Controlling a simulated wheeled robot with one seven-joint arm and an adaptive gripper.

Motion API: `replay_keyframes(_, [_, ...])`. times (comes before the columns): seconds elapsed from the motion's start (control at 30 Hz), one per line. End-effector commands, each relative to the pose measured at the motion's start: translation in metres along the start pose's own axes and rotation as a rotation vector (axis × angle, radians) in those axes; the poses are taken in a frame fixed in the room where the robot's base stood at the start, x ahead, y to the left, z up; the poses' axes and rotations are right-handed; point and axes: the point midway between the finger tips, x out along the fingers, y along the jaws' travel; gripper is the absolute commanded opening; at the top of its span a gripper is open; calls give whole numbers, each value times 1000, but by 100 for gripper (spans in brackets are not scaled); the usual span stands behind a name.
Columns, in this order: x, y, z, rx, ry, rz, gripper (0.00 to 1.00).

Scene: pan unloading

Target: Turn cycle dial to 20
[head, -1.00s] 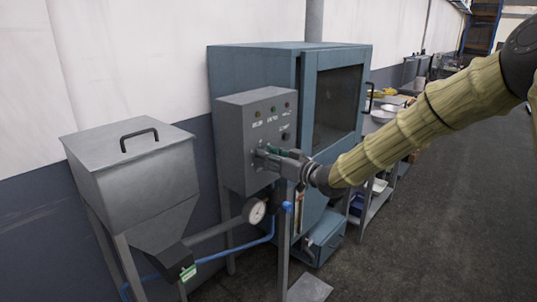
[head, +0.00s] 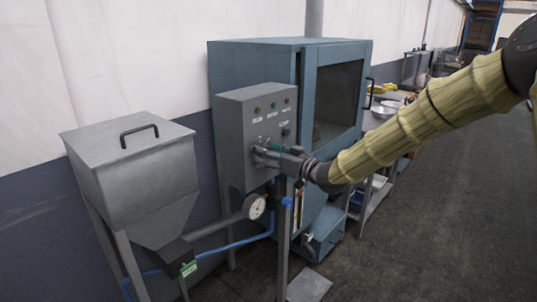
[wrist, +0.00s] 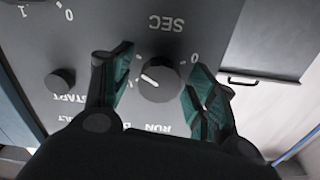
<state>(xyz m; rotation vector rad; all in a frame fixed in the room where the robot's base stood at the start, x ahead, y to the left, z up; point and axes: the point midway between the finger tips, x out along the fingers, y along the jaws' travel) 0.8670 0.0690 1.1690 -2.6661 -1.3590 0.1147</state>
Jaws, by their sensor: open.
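The cycle dial (wrist: 158,80), a round dark knob, sits on the grey control panel (wrist: 150,20), with "SEC" and a "0" printed near it. The panel appears upside down in the wrist view. A white mark on the dial points left and slightly up in that view. My gripper (wrist: 160,88) is open, with one green-padded finger on each side of the dial. Gaps show between both pads and the dial. In the head view my gripper (head: 265,155) is at the front of the control box (head: 233,135) and hides the dial.
A START knob (wrist: 60,82) is beside my finger on the panel. The blue-grey oven cabinet (head: 255,62) stands behind the box. A lidded hopper (head: 130,180) is to the left, with a gauge (head: 255,207) below the box. Open floor (head: 440,220) lies to the right.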

Motion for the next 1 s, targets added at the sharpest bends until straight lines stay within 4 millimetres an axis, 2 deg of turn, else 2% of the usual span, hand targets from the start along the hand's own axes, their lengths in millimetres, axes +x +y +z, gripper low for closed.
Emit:
replay_keyframes(0.27, [-9, 1, -1, -1, 1, 1, 58])
replay_keyframes(0.8, [-99, 0, -1, 1, 2, 2, 58])
replay_keyframes(1.0, [-117, 0, 0, 0, 1, 1, 58])
